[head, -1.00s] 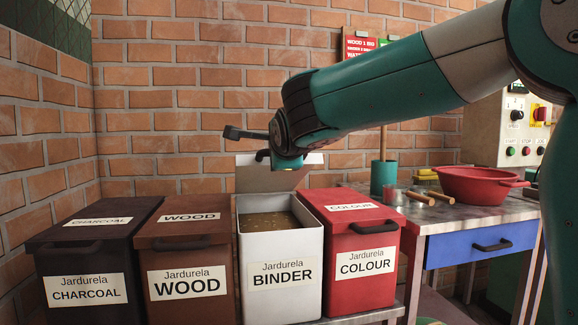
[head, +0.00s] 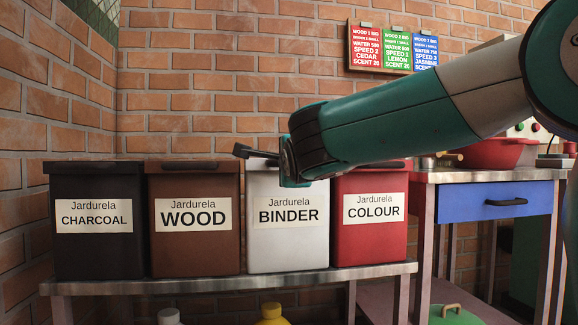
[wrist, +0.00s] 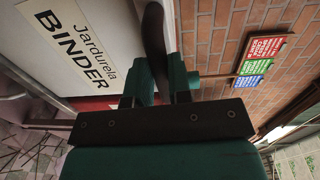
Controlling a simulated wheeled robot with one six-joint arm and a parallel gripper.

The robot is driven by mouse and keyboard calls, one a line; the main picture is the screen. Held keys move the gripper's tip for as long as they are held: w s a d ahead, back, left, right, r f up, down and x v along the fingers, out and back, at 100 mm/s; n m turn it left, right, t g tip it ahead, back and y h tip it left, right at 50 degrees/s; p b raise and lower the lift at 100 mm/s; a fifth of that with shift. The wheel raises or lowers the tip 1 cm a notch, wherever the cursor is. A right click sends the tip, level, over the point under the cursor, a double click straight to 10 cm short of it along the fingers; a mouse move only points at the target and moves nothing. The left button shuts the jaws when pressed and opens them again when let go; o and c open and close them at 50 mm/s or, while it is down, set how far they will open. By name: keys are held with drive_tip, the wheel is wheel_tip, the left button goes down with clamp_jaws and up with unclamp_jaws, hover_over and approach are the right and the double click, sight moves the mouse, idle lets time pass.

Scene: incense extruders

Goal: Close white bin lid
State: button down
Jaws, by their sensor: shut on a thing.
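The white bin (head: 288,248), labelled BINDER, stands between the brown and red bins. Its front also shows at the upper left of the wrist view (wrist: 110,18). My gripper (wrist: 160,82) is shut on a dark curved handle (wrist: 154,40), which passes between the green fingers. In the head view the dark handle (head: 252,153) sticks out left of my gripper (head: 290,168), just above the white bin's top edge. The lid is mostly hidden behind the gripper and seen nearly edge-on, so I cannot tell whether it is fully seated.
A black CHARCOAL bin (head: 97,245), a brown WOOD bin (head: 195,255) and a red COLOUR bin (head: 370,240) stand closed on a metal shelf (head: 230,283). A table with a blue drawer (head: 468,208) is at right, bearing a red basin (head: 492,153). A brick wall is behind.

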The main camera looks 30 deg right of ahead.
drive_tip(key=shift+f+b, duration=0.5)
drive_tip(key=shift+f, duration=0.6)
drive_tip(key=c, duration=1.1)
unclamp_jaws()
drive_tip(key=shift+f, duration=0.1)
drive_tip(key=shift+o, duration=0.2)
drive_tip(key=p+v, duration=0.3)
drive_tip(key=v, duration=1.4)
drive_tip(key=shift+s, duration=0.25)
